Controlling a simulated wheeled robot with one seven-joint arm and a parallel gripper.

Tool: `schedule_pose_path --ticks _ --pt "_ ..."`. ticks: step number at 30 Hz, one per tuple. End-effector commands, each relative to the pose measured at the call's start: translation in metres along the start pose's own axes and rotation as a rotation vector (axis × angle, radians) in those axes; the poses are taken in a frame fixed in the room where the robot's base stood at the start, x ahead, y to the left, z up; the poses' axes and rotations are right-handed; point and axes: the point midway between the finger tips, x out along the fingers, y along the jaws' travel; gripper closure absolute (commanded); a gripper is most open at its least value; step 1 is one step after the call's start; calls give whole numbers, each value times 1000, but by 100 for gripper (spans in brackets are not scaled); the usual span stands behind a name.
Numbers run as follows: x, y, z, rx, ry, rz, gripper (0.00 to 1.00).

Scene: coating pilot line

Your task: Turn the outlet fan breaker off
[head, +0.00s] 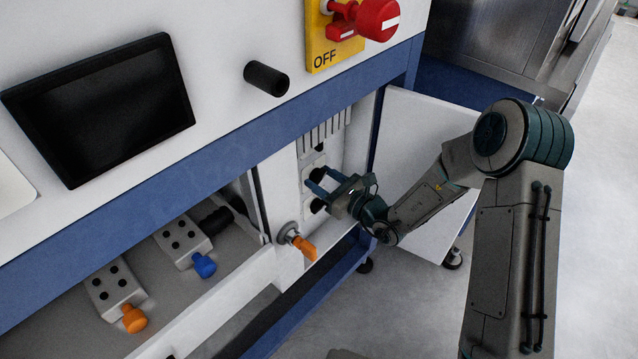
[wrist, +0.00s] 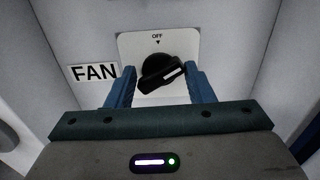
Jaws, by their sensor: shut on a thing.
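The fan breaker is a black rotary knob (wrist: 160,72) on a white plate (wrist: 185,42), with a FAN label (wrist: 94,72) to its left. OFF and a small triangle are printed above the knob. The knob's grip bar is tilted, with its white mark toward the right and slightly up, away from the OFF triangle. My gripper (wrist: 160,80) is shut on the knob, one blue finger on each side. In the head view my gripper (head: 314,181) reaches into the open cabinet from the right; its fingers partly hide the switches there.
The cabinet door (head: 420,130) stands open to the right of my gripper. An orange-handled valve (head: 304,246) sits just below. A red main switch (head: 376,18) on a yellow plate, a black handle (head: 266,78) and a dark screen (head: 100,110) are above. An open drawer lies lower left.

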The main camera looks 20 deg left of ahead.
Motion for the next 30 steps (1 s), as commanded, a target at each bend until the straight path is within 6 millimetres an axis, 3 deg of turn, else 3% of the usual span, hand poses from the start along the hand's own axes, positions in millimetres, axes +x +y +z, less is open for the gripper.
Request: schedule_pose_path --ticks 7,21,30 --pt "-1 -2 -3 -202 1 -5 81" --pt "-1 -2 -2 -256 3 -6 81" --pt "-1 -3 -4 -453 2 -6 81"
